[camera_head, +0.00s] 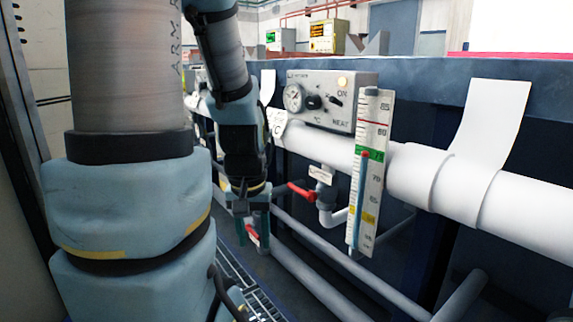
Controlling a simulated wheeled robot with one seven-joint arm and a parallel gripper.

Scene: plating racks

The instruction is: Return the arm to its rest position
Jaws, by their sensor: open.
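My arm stands at the left of the head view, with its thick column in front and its forearm hanging down beside the pipework. My gripper (252,224) points downward, its two fingers apart with nothing visible between them. It is in front of the lower pipes, left of a red-handled valve (300,190). Another red handle (252,235) shows right by the fingers. I cannot tell whether the fingers touch it.
A thick white pipe (415,172) runs along the dark tank wall (440,72). A control box (330,98) with a gauge and a thermometer strip (369,175) are mounted there. A floor grating (240,280) lies below. Two small boxes with lit displays stand behind.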

